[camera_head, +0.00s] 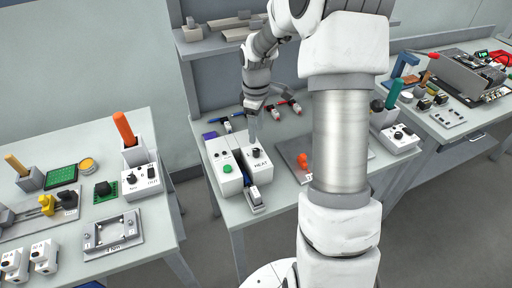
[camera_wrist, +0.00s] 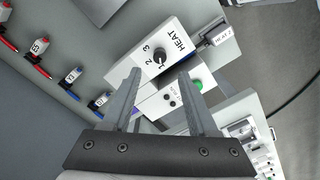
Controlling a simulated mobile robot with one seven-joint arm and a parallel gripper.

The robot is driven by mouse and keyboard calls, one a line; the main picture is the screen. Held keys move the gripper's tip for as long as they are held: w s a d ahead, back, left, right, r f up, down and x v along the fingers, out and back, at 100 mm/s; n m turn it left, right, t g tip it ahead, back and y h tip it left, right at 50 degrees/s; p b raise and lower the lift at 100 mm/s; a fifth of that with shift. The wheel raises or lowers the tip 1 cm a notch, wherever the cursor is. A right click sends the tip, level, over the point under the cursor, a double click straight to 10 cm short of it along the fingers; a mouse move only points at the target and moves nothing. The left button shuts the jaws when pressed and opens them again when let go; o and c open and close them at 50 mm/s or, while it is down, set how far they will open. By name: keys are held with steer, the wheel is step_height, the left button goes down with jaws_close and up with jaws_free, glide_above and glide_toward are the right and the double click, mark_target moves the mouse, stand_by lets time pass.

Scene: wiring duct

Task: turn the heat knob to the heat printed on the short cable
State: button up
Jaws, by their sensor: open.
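The white heat box (camera_wrist: 181,28) is marked HEAT, with printed numbers 1, 2 and 3 around its black heat knob (camera_wrist: 159,56). I cannot tell for sure which number the knob points to. The knob also shows in the head view (camera_head: 256,153). My gripper (camera_wrist: 158,74) is open and empty, its fingers spread on either side below the knob in the wrist view and apart from it. In the head view my gripper (camera_head: 253,138) hangs just above the box. A tagged piece (camera_wrist: 222,37) beside the box appears to read HEAT 2.
Red-ended and blue-ended cables with small tags lie on the table; one is a red cable (camera_wrist: 37,62), another a blue cable (camera_wrist: 73,75). A box with a green button (camera_head: 227,169) stands left of the heat box. A grey plate with a red part (camera_head: 303,161) lies to its right.

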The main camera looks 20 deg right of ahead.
mark_target(256, 150)
step_height(256, 150, down, 8)
steer(key=shift+f, duration=0.1)
stand_by(0.4)
jaws_close()
